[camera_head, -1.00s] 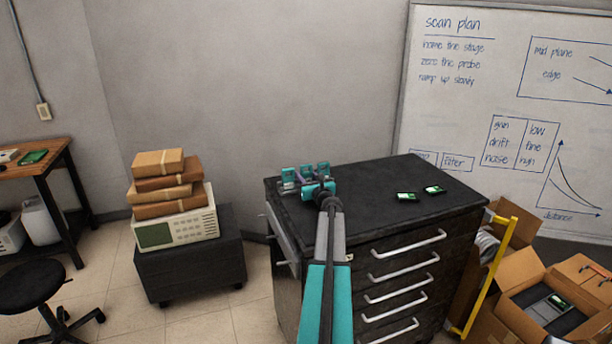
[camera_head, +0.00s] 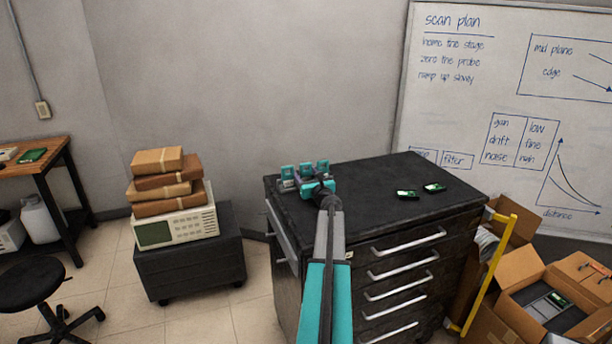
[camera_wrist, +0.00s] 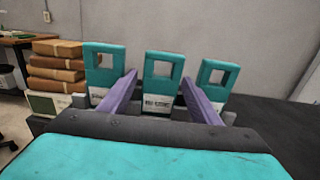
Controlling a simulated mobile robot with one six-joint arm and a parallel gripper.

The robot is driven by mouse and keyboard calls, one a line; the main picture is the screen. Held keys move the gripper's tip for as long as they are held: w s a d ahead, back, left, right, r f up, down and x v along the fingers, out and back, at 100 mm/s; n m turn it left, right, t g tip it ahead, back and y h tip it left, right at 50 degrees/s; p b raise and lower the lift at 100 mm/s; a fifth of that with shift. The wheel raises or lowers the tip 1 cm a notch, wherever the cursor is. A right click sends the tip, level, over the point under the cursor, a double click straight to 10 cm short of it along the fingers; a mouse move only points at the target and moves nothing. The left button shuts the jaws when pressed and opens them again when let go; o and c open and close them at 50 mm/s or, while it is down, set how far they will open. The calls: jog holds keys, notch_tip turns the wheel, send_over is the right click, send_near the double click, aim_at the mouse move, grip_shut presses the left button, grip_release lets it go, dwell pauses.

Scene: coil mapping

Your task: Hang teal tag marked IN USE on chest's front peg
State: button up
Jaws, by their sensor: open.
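Three teal tags with square holes stand upright in a row in a grey holder on top of the dark chest (camera_head: 385,190). In the wrist view they are the left tag (camera_wrist: 105,58), the middle tag (camera_wrist: 163,68) and the right tag (camera_wrist: 216,77). Each has a pale label low down; the lettering is too small to read surely. My gripper (camera_wrist: 158,82) is open, its two purple fingers on either side of the middle tag, apart from it as far as I can see. In the head view my gripper (camera_head: 318,184) hides part of the holder. I cannot make out the front peg.
Two small green-screened devices (camera_head: 407,194) lie on the chest top. A cart (camera_head: 190,270) with an instrument and stacked brown boxes stands left. A yellow frame (camera_head: 490,270) and open cartons (camera_head: 535,290) stand right.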

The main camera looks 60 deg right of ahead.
aim_at(306, 176)
jog(key=shift+f+b+v, duration=0.15)
jog(key=shift+b+v, duration=0.5)
jog(key=shift+v, duration=0.65)
jog(key=shift+f+b+v, duration=0.15)
jog(key=shift+b+v, duration=0.45)
jog(key=shift+v, duration=0.75)
jog(key=shift+b+v, duration=0.95)
jog(key=shift+v, duration=2.95)
jog(key=shift+s+a+r, duration=0.1)
jog(key=shift+s+a, duration=0.15)
jog(key=shift+a, duration=0.1)
